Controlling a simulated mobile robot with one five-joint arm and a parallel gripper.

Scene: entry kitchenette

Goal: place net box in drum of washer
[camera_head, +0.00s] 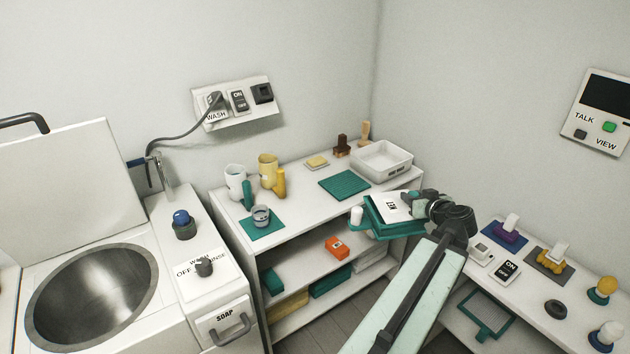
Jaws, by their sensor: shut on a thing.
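The net box (385,217) is teal with a white top bearing dark lettering, turned on its side. My gripper (418,205) is shut on its right side and holds it at the front right of the white shelf unit, seemingly above the lower shelves. Part of the box is hidden behind the gripper. The washer (178,312) stands at the left with its lid (72,190) raised. Its round steel drum (95,290) is open at the top and looks empty.
The shelf unit's top (300,190) holds cups, a teal mat (345,184) and a white tray (382,160). A soap drawer (223,325), knobs and a tap (158,172) are beside the drum. A side table (535,285) with several small items stands right.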

